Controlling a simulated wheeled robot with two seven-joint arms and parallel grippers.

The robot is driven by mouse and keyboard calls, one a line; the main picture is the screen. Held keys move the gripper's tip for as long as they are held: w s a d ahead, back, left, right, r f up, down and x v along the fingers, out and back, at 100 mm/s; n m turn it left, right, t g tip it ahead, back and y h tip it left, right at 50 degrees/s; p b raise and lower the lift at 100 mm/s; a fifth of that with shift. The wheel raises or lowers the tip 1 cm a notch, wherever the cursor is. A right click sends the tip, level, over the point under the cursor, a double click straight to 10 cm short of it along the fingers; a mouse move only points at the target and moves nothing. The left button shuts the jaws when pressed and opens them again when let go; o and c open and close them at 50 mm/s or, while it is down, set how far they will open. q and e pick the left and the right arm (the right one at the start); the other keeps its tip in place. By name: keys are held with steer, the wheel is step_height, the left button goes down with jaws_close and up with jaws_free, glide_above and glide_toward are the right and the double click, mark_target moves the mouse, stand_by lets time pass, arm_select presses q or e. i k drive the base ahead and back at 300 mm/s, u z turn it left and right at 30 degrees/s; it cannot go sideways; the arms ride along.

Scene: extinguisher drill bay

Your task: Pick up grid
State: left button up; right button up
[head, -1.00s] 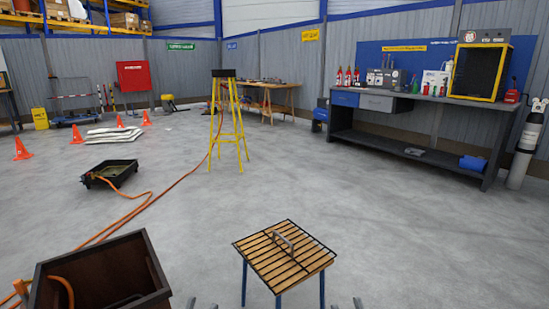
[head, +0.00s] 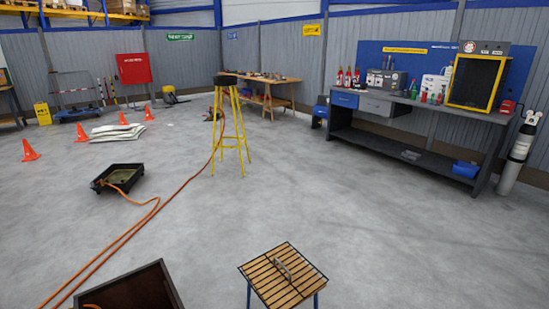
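The grid (head: 283,274) is a square of dark thin bars with a small grey upright handle in its middle. It lies flat on a small slatted wooden stool (head: 303,286) with blue legs, at the bottom of the head view, just right of centre. Nothing touches the grid. Neither of my grippers shows in the view now.
A dark open box (head: 140,290) stands left of the stool, cut off by the bottom edge. An orange hose (head: 128,232) runs along the floor to a black tray (head: 118,178). A yellow stool (head: 230,130) stands farther back. The floor right of the grid is clear.

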mark_target(276, 259)
steer(key=z, duration=1.3)
steer(key=i, duration=3.95)
steer(key=u, duration=4.15)
steer(key=i, duration=0.25)
steer(key=z, duration=0.3)
